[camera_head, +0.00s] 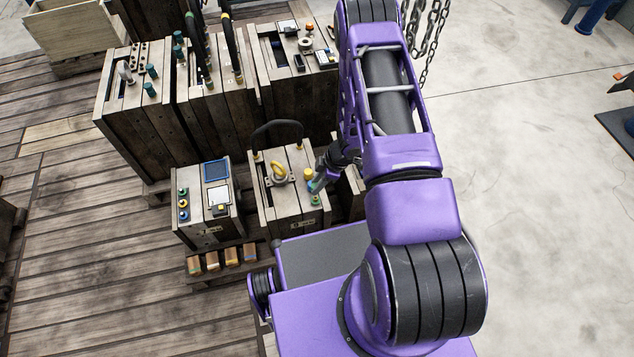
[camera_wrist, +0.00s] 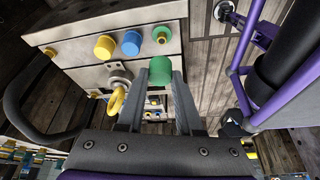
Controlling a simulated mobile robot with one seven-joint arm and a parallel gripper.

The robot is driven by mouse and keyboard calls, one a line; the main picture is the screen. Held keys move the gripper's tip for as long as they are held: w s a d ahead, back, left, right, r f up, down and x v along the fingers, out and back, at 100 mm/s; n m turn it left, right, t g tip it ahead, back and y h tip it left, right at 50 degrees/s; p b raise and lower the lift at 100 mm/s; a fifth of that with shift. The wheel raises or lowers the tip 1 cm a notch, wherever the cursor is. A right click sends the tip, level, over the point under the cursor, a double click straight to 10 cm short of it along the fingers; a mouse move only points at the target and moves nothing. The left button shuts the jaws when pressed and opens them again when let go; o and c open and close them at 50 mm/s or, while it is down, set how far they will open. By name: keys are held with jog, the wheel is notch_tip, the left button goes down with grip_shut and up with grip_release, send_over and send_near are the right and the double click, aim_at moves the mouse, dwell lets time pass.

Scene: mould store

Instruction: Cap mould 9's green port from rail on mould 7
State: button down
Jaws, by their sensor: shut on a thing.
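My gripper (camera_wrist: 163,84) is shut on a green cap (camera_wrist: 160,70), held between the fingertips in the wrist view. Beyond it, on the pale crate-like mould (camera_wrist: 75,52), a brass-coloured port with a green collar (camera_wrist: 161,36) stands uncapped; the held cap appears apart from it. A yellow cap (camera_wrist: 104,47) and a blue cap (camera_wrist: 131,42) sit in the same row. In the head view my gripper (camera_head: 317,186) is over the right edge of this mould (camera_head: 279,204), whose number I cannot read. My fingers partly hide the row there.
A yellow lifting eye (camera_head: 279,171) and a black arched handle (camera_head: 277,128) rise from the mould. A smaller mould (camera_head: 206,214) to its left carries a row of coloured rings (camera_head: 183,204) and a blue panel. Taller crates (camera_head: 140,128) stand behind. Chains (camera_head: 427,35) hang nearby.

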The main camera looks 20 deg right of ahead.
aim_at(314, 198)
jog(key=shift+f+b, duration=1.7)
jog(key=shift+f, duration=0.6)
jog(key=shift+f+b, duration=0.3)
jog(key=shift+f, duration=0.1)
jog(key=shift+f, duration=0.3)
jog(key=shift+f+b, duration=0.3)
jog(key=shift+b, duration=0.15)
jog(key=shift+c, duration=2.4)
grip_release()
